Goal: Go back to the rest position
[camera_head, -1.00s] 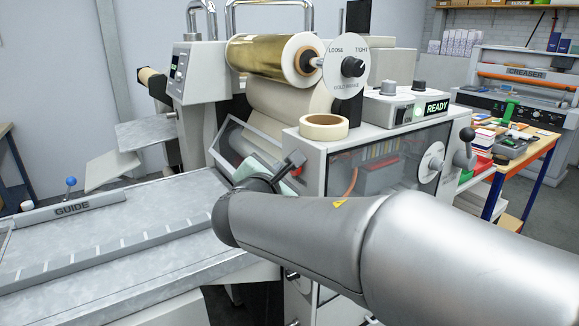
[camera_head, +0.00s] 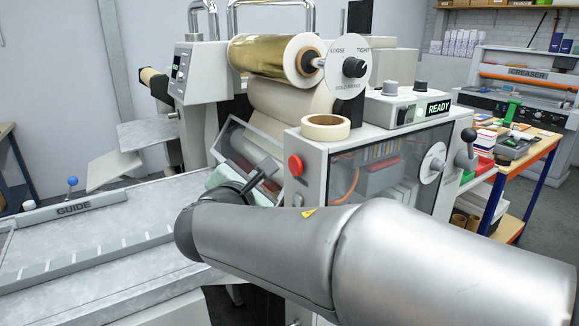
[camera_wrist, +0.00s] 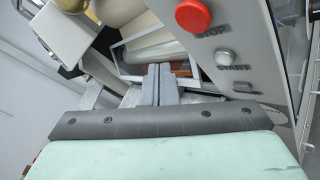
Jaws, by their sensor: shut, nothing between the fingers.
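My gripper (camera_wrist: 159,72) shows in the wrist view with its two grey fingers together and nothing between them. They point towards the guarded opening at the front of the laminating machine (camera_wrist: 240,35). A red stop button (camera_wrist: 193,16) and a pale start button (camera_wrist: 224,58) are on the machine panel, to the right of the fingers and apart from them in the picture. In the head view my arm reaches in from the lower right, and the mint-green hand shows only in part behind it. The fingertips are not clear there. The red button (camera_head: 296,165) shows just above my arm.
The gold foil roll (camera_head: 272,54) and tension knob (camera_head: 353,67) are above the machine's front. A tape roll (camera_head: 325,127) lies on top, left of the READY display (camera_head: 438,108). The feed table (camera_head: 100,245) with its guide (camera_head: 75,207) is clear on the left.

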